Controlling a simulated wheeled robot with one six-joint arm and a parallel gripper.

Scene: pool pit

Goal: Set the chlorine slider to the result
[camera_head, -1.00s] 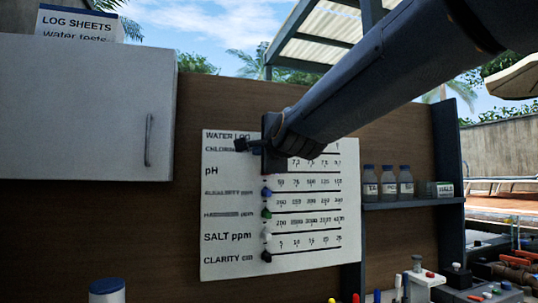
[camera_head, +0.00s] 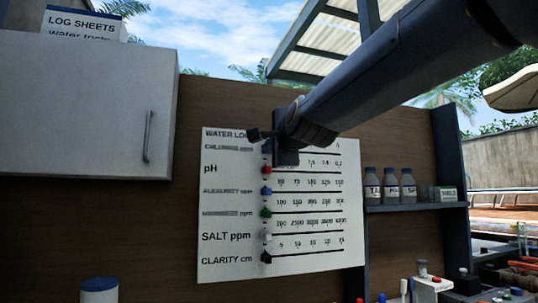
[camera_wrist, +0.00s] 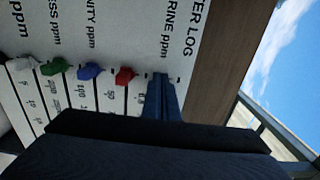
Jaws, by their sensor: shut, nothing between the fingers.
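The white water log board (camera_head: 220,220) hangs on the brown wall with several labelled slider rows. The chlorine row is at the top; my gripper (camera_head: 283,158) is in front of its left end. In the wrist view, my shut gripper (camera_wrist: 162,95) holds nothing and points at the chlorine row, hiding its knob. I cannot tell whether it touches the board. The red pH knob (camera_head: 266,170) sits just below the gripper, and also shows beside the fingers in the wrist view (camera_wrist: 125,76). The result is not readable in these views.
Below are a blue knob (camera_head: 266,191), a green knob (camera_head: 266,212), a white knob (camera_head: 266,235) and a black knob (camera_head: 266,257), all at the left ends. A white cabinet (camera_head: 80,105) is at left. A shelf (camera_head: 415,208) with bottles stands right.

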